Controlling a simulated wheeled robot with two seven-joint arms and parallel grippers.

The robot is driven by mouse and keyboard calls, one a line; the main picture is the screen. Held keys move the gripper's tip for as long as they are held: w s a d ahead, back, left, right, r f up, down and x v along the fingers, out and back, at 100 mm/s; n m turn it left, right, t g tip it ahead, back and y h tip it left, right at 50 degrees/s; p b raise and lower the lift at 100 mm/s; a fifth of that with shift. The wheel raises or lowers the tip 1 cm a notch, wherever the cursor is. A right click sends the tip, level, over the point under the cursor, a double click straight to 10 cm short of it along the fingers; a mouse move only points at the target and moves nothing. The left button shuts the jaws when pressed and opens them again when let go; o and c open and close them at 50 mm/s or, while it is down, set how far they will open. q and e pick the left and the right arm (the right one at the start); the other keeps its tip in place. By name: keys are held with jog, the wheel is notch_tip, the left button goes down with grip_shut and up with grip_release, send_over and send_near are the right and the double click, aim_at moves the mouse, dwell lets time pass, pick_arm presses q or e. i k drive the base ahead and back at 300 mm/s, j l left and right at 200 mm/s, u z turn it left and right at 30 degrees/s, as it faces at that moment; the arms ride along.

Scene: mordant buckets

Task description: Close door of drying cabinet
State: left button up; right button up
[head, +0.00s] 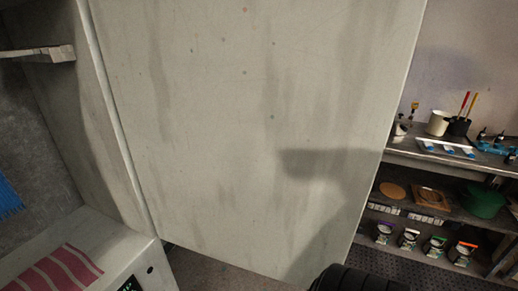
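A large, stained off-white door panel (250,130) of the drying cabinet fills the middle of the head view. It stands open, its left edge close to the front edge of the cabinet (100,130). The grey cabinet inside shows at the far left, with a pale rail or shelf end (40,53) high up and part of a blue item (8,197) at the picture edge. A dark shadow lies on the lower right of the panel. Neither of my grippers is in view.
To the right, a shelf unit (440,160) holds pots, tools, a green bowl (484,202) and several labelled jars.

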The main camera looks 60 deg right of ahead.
aim_at(257, 132)
jog(key=l+u, duration=0.15)
jog(key=l, duration=0.25)
jog(key=k+l+u, duration=0.1)
jog(key=l, duration=0.3)
jog(key=k+l+u, duration=0.15)
jog(key=l, duration=0.25)
jog(key=l+u, duration=0.1)
jog(key=l, duration=0.3)
jog(key=k+l+u, duration=0.15)
jog(key=l, duration=0.25)
jog(key=k+l+u, duration=0.1)
jog(key=l, duration=0.25)
jog(key=k+l+u, duration=0.15)
jog(key=k+l, duration=0.1)
jog(key=l, duration=0.1)
